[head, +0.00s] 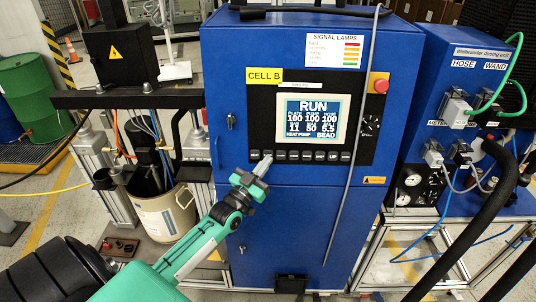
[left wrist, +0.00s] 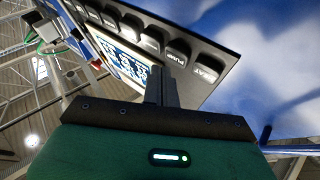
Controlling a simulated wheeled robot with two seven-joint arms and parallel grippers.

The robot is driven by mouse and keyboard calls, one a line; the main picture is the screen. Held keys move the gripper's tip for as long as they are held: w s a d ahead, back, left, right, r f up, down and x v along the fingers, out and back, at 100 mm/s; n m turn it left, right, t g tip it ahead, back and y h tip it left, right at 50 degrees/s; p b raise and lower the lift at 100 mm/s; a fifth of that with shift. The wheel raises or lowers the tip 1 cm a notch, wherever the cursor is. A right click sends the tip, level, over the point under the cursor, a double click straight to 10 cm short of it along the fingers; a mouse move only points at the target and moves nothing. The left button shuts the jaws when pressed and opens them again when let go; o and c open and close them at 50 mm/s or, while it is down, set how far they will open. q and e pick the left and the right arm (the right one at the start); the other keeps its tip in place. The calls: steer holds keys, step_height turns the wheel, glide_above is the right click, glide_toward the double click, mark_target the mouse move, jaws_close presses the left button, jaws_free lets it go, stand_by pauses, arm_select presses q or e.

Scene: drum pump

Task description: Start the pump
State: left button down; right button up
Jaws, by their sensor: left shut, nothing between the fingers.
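A blue control cabinet (head: 285,220) bears a black panel with a lit screen (head: 313,119). The screen reads RUN, with HEAT PUMP at its lower left and BEAD at its lower right. A row of dark buttons (head: 307,156) runs below it. My left gripper (head: 265,160) is shut and empty at the left end of this row. In the left wrist view its fingertips (left wrist: 159,76) are close to the PUMP button (left wrist: 178,54), beside the HEAT button (left wrist: 207,69). I cannot tell whether they touch the PUMP button. My right gripper is not in view.
A red stop button (head: 381,86) is at the panel's upper right. A grey cable (head: 349,150) hangs down the cabinet front. A pail (head: 165,213) stands at left, and hoses run from the blue dosing unit (head: 465,100) at right.

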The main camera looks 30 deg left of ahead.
arm_select(q)
steer(key=s+p, duration=0.1)
steer(key=s+d+p, duration=0.1)
steer(key=s+d+r+p, duration=0.1)
steer(key=s, duration=0.1)
steer(key=shift+s+d, duration=0.1)
steer(key=shift+d, duration=0.15)
stand_by(0.8)
